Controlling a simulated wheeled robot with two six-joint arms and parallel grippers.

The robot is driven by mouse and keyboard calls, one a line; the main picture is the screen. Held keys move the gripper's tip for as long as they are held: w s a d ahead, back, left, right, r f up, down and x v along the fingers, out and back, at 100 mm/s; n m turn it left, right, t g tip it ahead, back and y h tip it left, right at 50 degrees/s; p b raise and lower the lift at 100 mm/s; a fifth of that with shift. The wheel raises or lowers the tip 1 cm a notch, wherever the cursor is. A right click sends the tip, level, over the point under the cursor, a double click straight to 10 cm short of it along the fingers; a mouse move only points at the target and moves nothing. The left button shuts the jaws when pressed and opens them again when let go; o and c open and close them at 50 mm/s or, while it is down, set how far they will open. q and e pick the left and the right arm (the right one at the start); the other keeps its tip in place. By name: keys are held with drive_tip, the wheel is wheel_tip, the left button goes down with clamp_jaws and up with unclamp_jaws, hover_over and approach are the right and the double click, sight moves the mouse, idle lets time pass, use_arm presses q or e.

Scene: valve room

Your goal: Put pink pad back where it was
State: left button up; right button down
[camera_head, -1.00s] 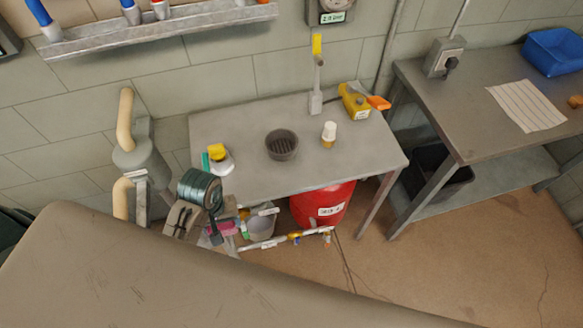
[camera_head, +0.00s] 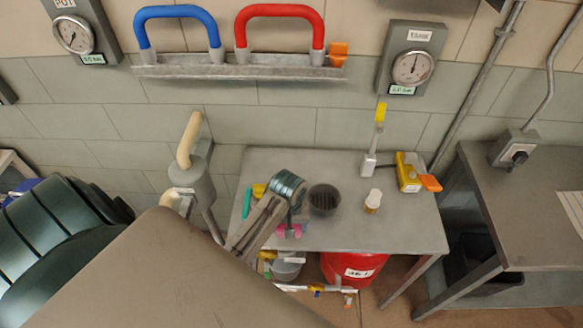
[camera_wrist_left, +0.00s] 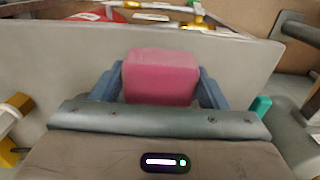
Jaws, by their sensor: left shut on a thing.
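My left gripper (camera_head: 288,222) comes in from the lower left in the head view and is shut on the pink pad (camera_head: 291,231). In the left wrist view the pink pad (camera_wrist_left: 160,76) sits squarely between the two blue-grey fingers of my left gripper (camera_wrist_left: 160,88). The pad shows against the grey top of the table (camera_head: 330,237), near its front edge. I cannot tell whether it touches the top. My wrist partly hides the pad in the head view. My right gripper is not in view.
On the table stand a dark round pot (camera_head: 324,200), a white-capped bottle (camera_head: 373,201), a yellow container (camera_head: 408,174) and a teal piece (camera_head: 247,203). A red bucket (camera_head: 352,268) is below. The front right of the tabletop is clear.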

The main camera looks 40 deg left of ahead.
use_arm(q)
drive_tip(key=shift+w, duration=0.3)
drive_tip(key=f+p, duration=0.2)
drive_tip(key=shift+w+f, duration=0.3)
drive_tip(key=shift+f, duration=0.55)
drive_tip(key=o, duration=0.9)
drive_tip(key=shift+a+f, duration=0.1)
drive_tip(key=shift+o, duration=0.2)
